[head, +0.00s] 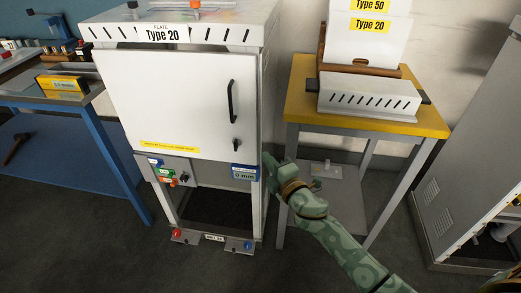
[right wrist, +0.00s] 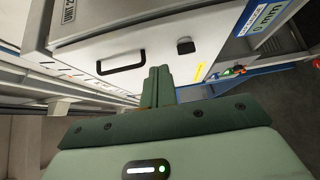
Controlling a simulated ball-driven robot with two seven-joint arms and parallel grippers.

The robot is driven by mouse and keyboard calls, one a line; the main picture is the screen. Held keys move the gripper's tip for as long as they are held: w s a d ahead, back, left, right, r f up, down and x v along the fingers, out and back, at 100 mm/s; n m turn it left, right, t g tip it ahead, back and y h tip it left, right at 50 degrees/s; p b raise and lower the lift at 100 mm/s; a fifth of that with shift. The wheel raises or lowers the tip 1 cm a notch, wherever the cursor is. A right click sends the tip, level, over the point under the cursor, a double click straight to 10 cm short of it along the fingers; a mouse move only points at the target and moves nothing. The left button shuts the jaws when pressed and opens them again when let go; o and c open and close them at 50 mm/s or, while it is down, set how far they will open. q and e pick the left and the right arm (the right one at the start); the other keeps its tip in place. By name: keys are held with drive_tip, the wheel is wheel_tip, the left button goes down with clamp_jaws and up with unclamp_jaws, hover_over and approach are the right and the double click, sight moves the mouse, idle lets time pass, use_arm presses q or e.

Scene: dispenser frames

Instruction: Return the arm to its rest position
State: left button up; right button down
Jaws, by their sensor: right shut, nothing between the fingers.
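My right arm comes in from the lower right of the head view, green patterned. Its gripper (head: 271,167) is beside the right edge of the white cabinet, just right of the blue "0 mm" display. In the right wrist view the gripper's two green fingers (right wrist: 158,86) are pressed together with nothing between them. The white cabinet door (head: 178,105) is closed and has a black handle (head: 231,101); the door also shows in the right wrist view (right wrist: 140,58). Whether the fingers touch the cabinet cannot be told. My left gripper is not in view.
A yellow-topped table (head: 425,122) with a white slotted holder (head: 367,98) stands right of the cabinet. A grey cabinet (head: 470,150) stands at far right. A blue bench (head: 122,165) is on the left.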

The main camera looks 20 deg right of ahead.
drive_tip(key=s+d+f+m+g+h, duration=0.1)
drive_tip(key=s+f+m+g, duration=0.25)
drive_tip(key=s+f, duration=0.45)
drive_tip(key=s+d+f+m+g+p, duration=0.15)
drive_tip(key=s+f+m, duration=0.25)
drive_tip(key=f, duration=0.8)
drive_tip(key=s+d+f+m+g+h, duration=0.1)
drive_tip(key=s+f+m+g, duration=0.25)
drive_tip(key=s+f, duration=0.45)
drive_tip(key=s+a+f+m+g, duration=0.1)
drive_tip(key=s+f+m+g, duration=0.15)
drive_tip(key=s+f, duration=0.5)
drive_tip(key=s+f+m+g, duration=0.1)
drive_tip(key=s+f+g, duration=0.3)
drive_tip(key=s, duration=0.7)
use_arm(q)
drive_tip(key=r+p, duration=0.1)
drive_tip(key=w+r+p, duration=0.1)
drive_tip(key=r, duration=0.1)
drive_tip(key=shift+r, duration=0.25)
use_arm(e)
drive_tip(key=s+a+f+g, duration=0.1)
drive_tip(key=s+a+g, duration=0.1)
drive_tip(key=s, duration=1.9)
drive_tip(key=shift+a+f+m+g, duration=0.2)
drive_tip(key=shift+f+m+g, duration=0.15)
drive_tip(key=shift+g, duration=0.15)
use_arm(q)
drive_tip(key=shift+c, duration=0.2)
